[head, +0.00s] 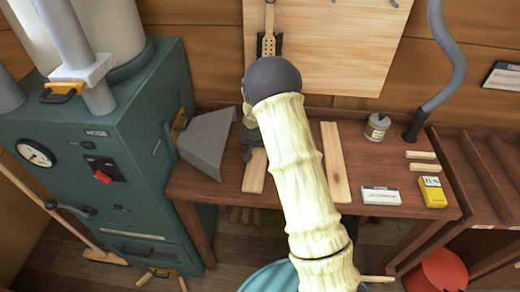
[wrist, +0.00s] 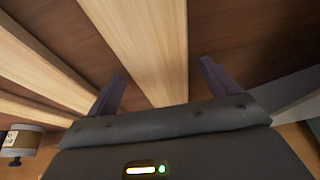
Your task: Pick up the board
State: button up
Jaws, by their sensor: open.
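Pale wooden boards lie on the brown workbench (head: 385,165). One board (head: 254,172) shows left of my arm in the head view, and another board (head: 336,165) lies right of it. In the wrist view a board (wrist: 145,45) runs lengthwise between the fingers of my gripper (wrist: 162,72), with more boards to its left. The gripper is open, and no grip on the board shows. In the head view my arm hides most of the gripper and part of the bench. I cannot tell how far the fingertips are above the bench.
A teal machine (head: 110,150) with a grey hood (head: 208,142) stands close on the left. A small can (head: 377,126), a white box (head: 380,195), a yellow pack (head: 432,191) and short wood strips (head: 422,167) lie on the right. A dark pipe (head: 440,80) rises behind.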

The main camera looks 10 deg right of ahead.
aim_at(259, 150)
jog(key=c, duration=1.2)
notch_tip(259, 150, up, 10)
jog(key=b, duration=0.1)
dwell(0.3)
